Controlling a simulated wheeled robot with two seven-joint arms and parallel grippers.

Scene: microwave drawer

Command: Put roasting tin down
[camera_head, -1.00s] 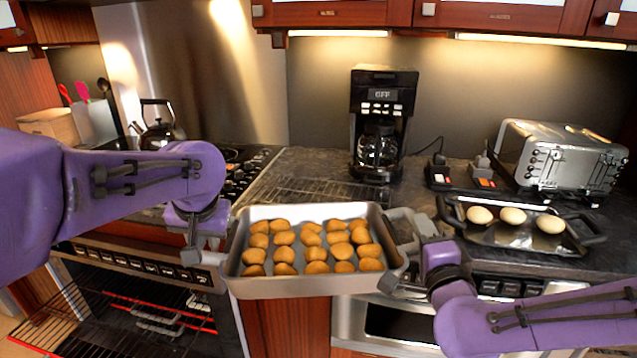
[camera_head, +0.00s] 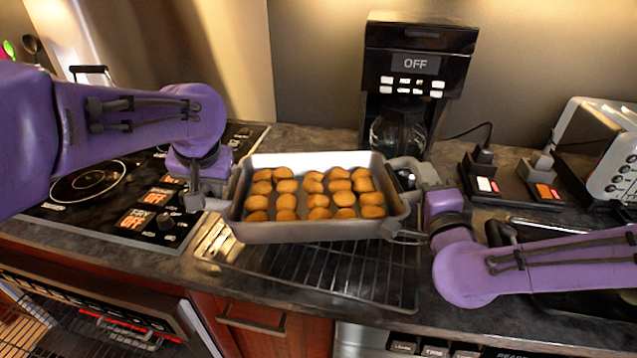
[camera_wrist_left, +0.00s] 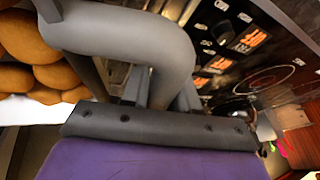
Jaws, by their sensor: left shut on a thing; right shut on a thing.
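The grey roasting tin (camera_head: 310,231) holds several rows of round golden-brown potatoes (camera_head: 314,195). It is level in the head view, above a black wire rack (camera_head: 340,272) on the counter. My left gripper (camera_head: 222,195) is shut on the tin's left handle; in the left wrist view the thick grey handle (camera_wrist_left: 130,45) lies between its fingers. My right gripper (camera_head: 405,200) is shut on the tin's right handle. The tin hides the back of the rack. I cannot tell how large the gap between tin and rack is.
The hob (camera_head: 110,195) is at left, with the open oven (camera_head: 80,320) below it. A coffee maker (camera_head: 415,75) reading OFF stands behind the tin. A toaster (camera_head: 605,150) and small black blocks (camera_head: 510,180) are at right. Dark counter edge (camera_head: 300,320) runs in front.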

